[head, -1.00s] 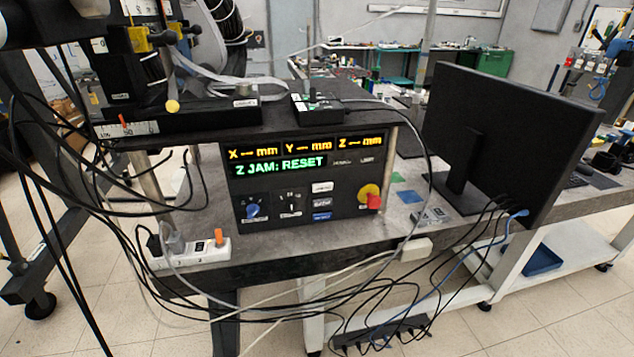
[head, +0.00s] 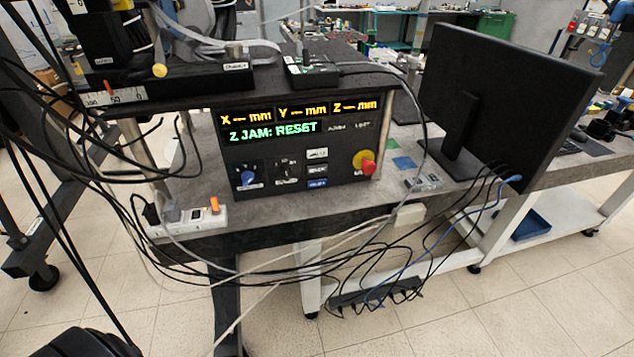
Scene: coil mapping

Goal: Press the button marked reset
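The control panel (head: 345,146) stands on the bench under a shelf. Its display (head: 272,131) reads "Z JAM: RESET" in green, below yellow X, Y and Z mm readouts. A column of three small buttons sits low in the panel's middle: a white one (head: 317,153), a dark one (head: 317,168) and a blue one (head: 317,183). Their lettering is too small to read, so I cannot tell which is marked reset. A blue knob (head: 247,177) is at left and a red knob on a yellow base (head: 364,163) at right. Neither gripper shows.
A black monitor (head: 510,105) stands right of the panel. A white power strip (head: 196,217) lies at the bench's left front. Loose cables hang before the bench, some near the panel's left side. A black box (head: 313,72) sits on the shelf above. A dark rounded shape shows at bottom left.

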